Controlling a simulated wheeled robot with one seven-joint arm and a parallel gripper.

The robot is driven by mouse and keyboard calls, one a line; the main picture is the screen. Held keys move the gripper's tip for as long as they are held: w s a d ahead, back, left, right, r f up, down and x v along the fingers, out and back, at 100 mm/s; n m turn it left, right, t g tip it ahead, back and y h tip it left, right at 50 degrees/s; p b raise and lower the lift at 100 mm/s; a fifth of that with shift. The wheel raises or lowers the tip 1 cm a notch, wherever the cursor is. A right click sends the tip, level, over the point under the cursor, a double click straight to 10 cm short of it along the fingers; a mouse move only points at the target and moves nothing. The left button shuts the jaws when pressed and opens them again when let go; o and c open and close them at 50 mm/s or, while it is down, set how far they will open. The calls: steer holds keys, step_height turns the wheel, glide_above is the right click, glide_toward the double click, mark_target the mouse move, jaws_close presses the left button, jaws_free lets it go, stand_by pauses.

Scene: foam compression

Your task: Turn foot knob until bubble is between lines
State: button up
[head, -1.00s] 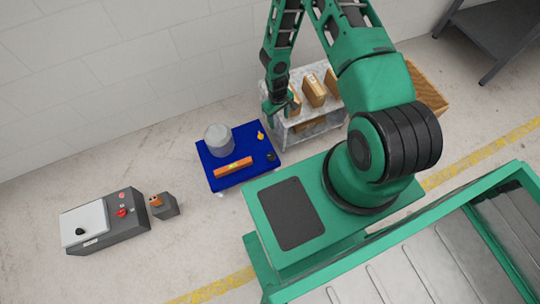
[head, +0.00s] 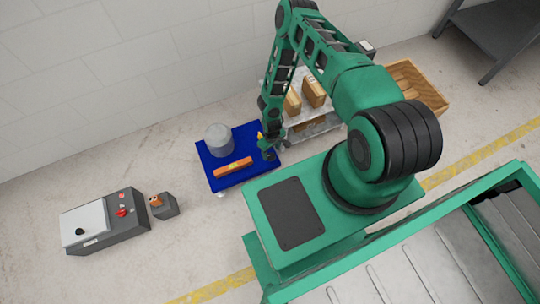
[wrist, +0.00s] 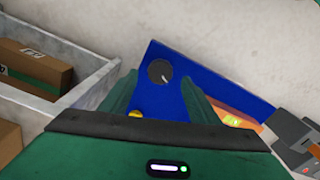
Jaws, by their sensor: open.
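The blue plate (head: 211,177) stands low on the floor and carries an orange spirit level (head: 233,167). In the wrist view the level (wrist: 248,127) shows a bright green vial; its bubble and lines are too small to read. A round black knob (wrist: 159,71) with a pale mark sits at a corner of the plate. My gripper (head: 271,144) is over that corner in the head view. In the wrist view my gripper (wrist: 160,86) is open and empty, its green fingers apart to either side of the knob's line. I cannot tell the remaining height.
A grey cylinder (head: 219,139) and a small yellow piece (wrist: 135,114) are on the plate. A light shelf (wrist: 88,88) with cardboard boxes (wrist: 35,67) stands close beside it.

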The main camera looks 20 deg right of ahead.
mark_target(271, 156)
steer(key=shift+f, duration=2)
steer(key=c, duration=1.1)
steer(key=shift+o, duration=0.2)
steer(key=shift+a, duration=0.25)
steer(key=shift+d, duration=0.15)
